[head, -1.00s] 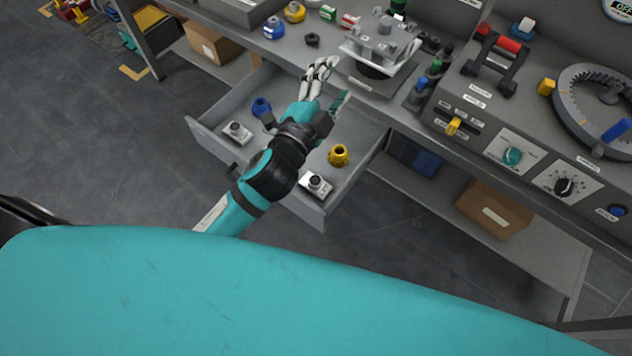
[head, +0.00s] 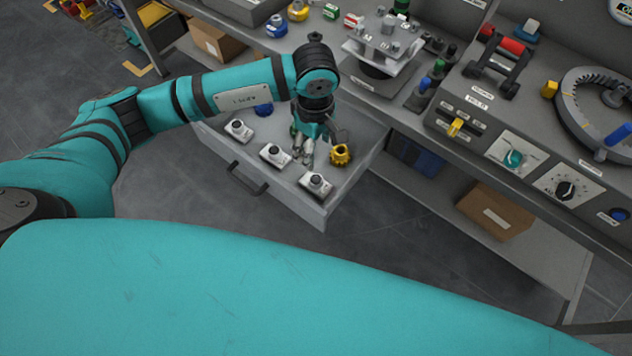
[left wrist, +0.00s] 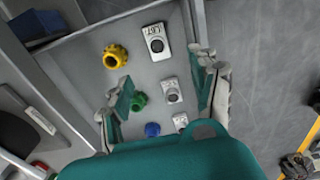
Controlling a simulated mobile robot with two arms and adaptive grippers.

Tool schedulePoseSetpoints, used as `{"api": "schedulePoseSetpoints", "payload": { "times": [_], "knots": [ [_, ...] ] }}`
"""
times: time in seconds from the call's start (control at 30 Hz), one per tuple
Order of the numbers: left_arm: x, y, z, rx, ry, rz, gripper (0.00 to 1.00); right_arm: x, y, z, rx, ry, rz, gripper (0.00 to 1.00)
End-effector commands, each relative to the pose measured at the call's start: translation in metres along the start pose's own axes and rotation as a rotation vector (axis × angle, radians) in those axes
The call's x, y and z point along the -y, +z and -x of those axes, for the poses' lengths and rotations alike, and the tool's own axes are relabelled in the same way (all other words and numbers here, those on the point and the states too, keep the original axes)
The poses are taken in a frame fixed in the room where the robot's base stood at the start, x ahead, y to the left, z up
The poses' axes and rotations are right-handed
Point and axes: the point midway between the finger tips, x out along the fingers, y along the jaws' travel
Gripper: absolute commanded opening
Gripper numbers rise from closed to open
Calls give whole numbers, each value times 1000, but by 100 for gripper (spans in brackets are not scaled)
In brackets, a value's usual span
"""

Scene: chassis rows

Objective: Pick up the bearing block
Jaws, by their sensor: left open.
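Three similar silver blocks with black round centres stand in a row along the front of an open grey drawer: a left block (head: 238,129), a middle block (head: 275,155) and a right block (head: 316,183). I cannot tell which is the bearing block. In the left wrist view they are a labelled block (left wrist: 157,42), a middle one (left wrist: 172,91) and a lower one (left wrist: 180,121). My left gripper (head: 303,152) points down over the drawer, just behind the middle and right blocks. Its fingers (left wrist: 162,80) are spread and empty. My right gripper is not in view.
The drawer (head: 228,155) also holds a yellow toothed part (head: 340,154), a blue part (head: 264,109) and a green part (left wrist: 139,101). The bench above carries a plate fixture (head: 382,48). A cardboard box (head: 494,210) lies on the lower shelf.

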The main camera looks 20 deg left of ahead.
Motion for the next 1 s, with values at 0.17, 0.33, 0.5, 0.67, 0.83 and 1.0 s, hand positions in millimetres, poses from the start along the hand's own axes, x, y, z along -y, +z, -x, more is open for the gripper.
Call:
{"api": "schedulePoseSetpoints", "payload": {
  "times": [0.17,0.33,0.5,0.67,0.83,1.0],
  "knots": [
    [1,0,-38,-3,-5,-1,62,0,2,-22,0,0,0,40],
    [1,0,-76,-1,-4,0,62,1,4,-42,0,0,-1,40],
    [1,0,-107,0,-3,0,62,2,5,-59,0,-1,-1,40],
    [0,0,-119,1,-1,0,62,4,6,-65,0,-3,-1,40],
    [-1,0,-127,2,-1,0,62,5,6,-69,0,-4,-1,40],
    [-6,-4,-152,1,-2,1,62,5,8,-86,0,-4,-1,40]
  ]
}}
